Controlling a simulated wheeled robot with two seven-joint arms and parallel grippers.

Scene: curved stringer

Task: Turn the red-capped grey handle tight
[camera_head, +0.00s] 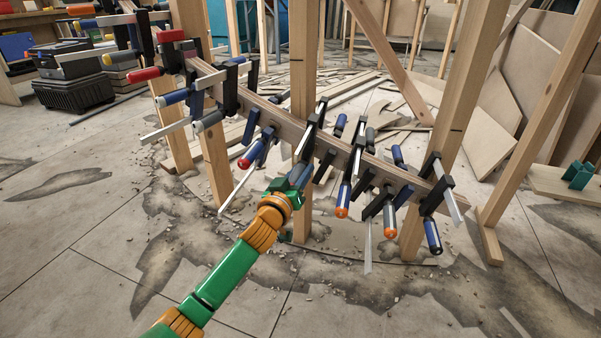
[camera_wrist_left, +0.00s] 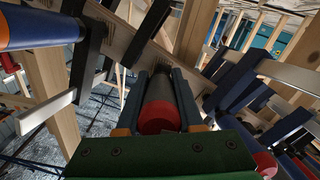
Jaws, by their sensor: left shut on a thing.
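The red-capped grey handle (camera_wrist_left: 160,112) shows in the middle of the left wrist view. Its red end faces the camera and its dark grey shaft points away toward the wooden stringer. My left gripper (camera_wrist_left: 163,88) has one finger along each side of the handle and is shut on it. In the head view my left gripper (camera_head: 298,178) is at the lower side of the curved wooden stringer (camera_head: 340,149), near its middle. There the gripper mostly hides the handle. My right gripper is in neither view.
Several clamps hang along the stringer on both sides of my gripper. A blue handle with a red end (camera_head: 252,155) is close on the left, and an orange-capped one (camera_head: 343,198) is on the right. Wooden posts (camera_head: 303,75) stand behind. The cracked floor (camera_head: 90,225) at front left is open.

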